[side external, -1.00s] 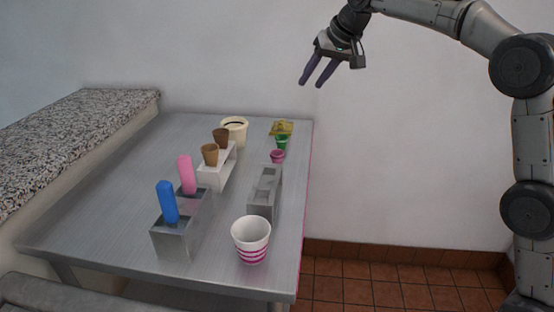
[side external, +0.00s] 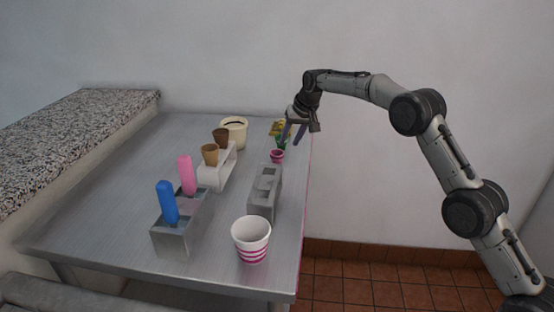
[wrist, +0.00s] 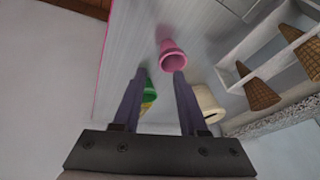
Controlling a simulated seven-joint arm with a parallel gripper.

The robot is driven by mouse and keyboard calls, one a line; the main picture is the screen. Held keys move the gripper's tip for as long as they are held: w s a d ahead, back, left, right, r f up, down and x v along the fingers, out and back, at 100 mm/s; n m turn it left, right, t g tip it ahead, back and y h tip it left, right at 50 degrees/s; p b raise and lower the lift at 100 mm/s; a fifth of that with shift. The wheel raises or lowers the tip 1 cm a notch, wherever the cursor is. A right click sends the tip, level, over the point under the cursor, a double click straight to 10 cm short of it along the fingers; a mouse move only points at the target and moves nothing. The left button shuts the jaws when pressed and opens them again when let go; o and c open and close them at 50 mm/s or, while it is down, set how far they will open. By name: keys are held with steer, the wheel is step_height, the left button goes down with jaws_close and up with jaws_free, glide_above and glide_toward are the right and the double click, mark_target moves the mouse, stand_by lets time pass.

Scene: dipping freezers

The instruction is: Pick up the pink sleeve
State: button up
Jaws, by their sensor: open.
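The pink sleeve (side external: 277,156), a small cup-shaped piece, stands near the table's right edge, in front of a green sleeve (side external: 281,146). In the wrist view the pink sleeve (wrist: 172,53) lies just beyond the fingertips, slightly right of the middle between them. My gripper (side external: 294,139) is open and empty, fingers pointing down, above and slightly right of the pink sleeve. In the wrist view my gripper (wrist: 160,75) shows its two fingers apart, with the green sleeve (wrist: 150,88) seen between them.
A cream tub (side external: 234,132) stands behind a white rack (side external: 216,175) with cones. An empty grey rack (side external: 265,190) and a striped paper cup (side external: 251,240) are in front. A metal holder (side external: 180,235) carries blue and pink bars. A yellow item (side external: 279,124) lies behind.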

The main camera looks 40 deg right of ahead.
mark_target(277, 159)
steer(key=shift+x, duration=3)
steer(key=shift+s+a, duration=0.1)
steer(key=shift+a, duration=0.05)
steer(key=shift+c, duration=0.2)
jaws_close()
